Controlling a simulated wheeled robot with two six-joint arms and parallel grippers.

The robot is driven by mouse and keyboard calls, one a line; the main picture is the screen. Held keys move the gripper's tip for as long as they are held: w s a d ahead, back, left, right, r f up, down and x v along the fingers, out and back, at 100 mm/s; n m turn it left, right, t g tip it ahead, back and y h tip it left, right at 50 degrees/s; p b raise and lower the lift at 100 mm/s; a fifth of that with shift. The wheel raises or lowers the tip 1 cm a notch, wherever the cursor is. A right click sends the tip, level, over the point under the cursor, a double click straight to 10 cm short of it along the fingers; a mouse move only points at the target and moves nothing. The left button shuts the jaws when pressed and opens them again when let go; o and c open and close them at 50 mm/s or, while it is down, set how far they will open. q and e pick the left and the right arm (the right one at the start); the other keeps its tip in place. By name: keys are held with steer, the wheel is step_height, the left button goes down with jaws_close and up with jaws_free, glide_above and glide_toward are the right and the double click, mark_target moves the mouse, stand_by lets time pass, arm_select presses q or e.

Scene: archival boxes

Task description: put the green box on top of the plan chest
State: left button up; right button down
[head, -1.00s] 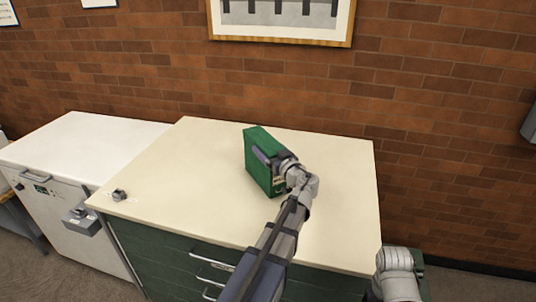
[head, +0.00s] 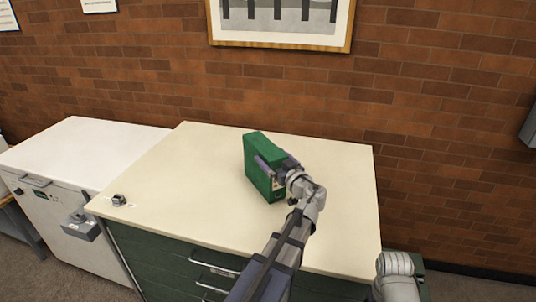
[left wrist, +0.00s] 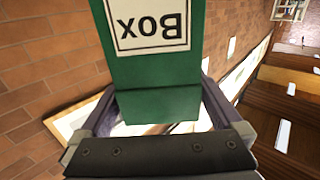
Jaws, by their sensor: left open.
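The green box (head: 256,163) stands upright on the cream top of the plan chest (head: 180,185), right of the middle. My left gripper (head: 272,168) is at its near right side, with the jaws open. In the left wrist view the box (left wrist: 155,75) fills the space between the two fingers (left wrist: 158,108), and its white label reading "Box" appears upside down. A narrow gap shows beside the fingers; any contact is hard to tell. Part of my right arm shows at the bottom right of the head view, but its gripper is out of frame.
A white cabinet (head: 75,150) stands left of the chest. A small grey metal object (head: 119,200) sits on the chest's left front corner. A brick wall (head: 300,95) with a framed picture (head: 280,22) is behind. The chest top is otherwise clear.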

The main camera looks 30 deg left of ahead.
arm_select(q)
steer(key=v, duration=0.8)
steer(key=shift+s+d, duration=0.2)
steer(key=shift+d, duration=0.05)
